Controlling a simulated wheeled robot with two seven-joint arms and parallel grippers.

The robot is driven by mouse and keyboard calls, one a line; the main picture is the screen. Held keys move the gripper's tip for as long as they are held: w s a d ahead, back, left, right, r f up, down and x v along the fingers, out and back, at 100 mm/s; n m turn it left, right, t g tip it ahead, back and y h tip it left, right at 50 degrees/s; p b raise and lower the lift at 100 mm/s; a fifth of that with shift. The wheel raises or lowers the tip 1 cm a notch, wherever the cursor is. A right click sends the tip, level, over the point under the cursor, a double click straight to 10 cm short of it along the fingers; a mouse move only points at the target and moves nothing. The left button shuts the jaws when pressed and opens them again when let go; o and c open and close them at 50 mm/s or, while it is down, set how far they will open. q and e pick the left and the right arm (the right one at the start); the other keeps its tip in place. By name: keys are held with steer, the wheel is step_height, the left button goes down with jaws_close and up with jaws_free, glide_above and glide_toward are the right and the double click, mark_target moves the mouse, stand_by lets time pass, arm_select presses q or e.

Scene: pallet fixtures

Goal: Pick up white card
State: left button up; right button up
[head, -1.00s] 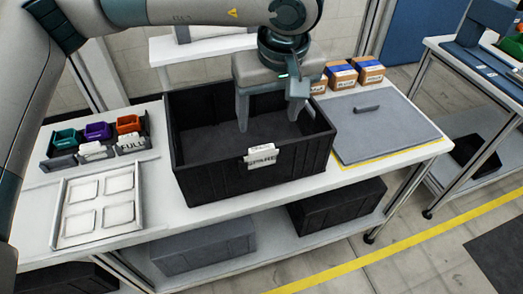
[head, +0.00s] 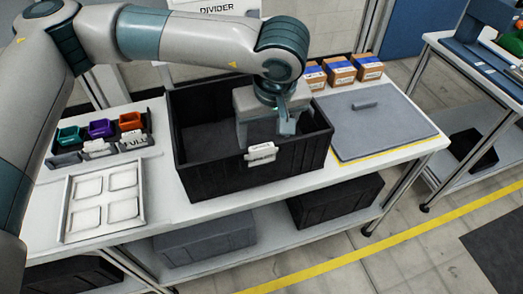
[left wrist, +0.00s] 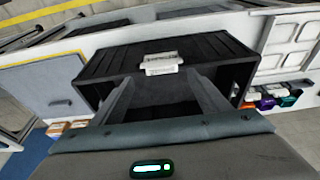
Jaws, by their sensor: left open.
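A small white card (head: 261,152) with dark lettering sits upright at the top of the front wall of a black open crate (head: 215,178). It also shows in the left wrist view (left wrist: 162,63), on the crate's rim between and beyond my fingers. My left gripper (head: 265,135) is open and empty, pointing down inside the crate, behind the card and apart from it. Its fingertips (left wrist: 160,80) are spread in the left wrist view. Other white cards (head: 132,142) stand in a black rack at the left, one reading FULL. My right gripper is not in view.
Teal, purple and orange bins (head: 100,129) sit in the rack. A white tray (head: 68,212) with square recesses lies at front left. A grey lid (head: 385,125) lies right of the crate, with boxes (head: 340,69) behind it. The crate's walls surround my gripper.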

mark_target(261, 147)
arm_select(q)
steer(key=shift+a+f+p, duration=0.1)
steer(key=shift+f+p, duration=0.2)
steer(key=shift+p, duration=0.05)
steer(key=p+x, duration=0.1)
steer(key=x, duration=0.1)
steer(key=shift+a+f+p, duration=0.1)
steer(key=shift+f+p, duration=0.2)
steer(key=shift+f, duration=0.55)
steer(key=c, duration=1.1)
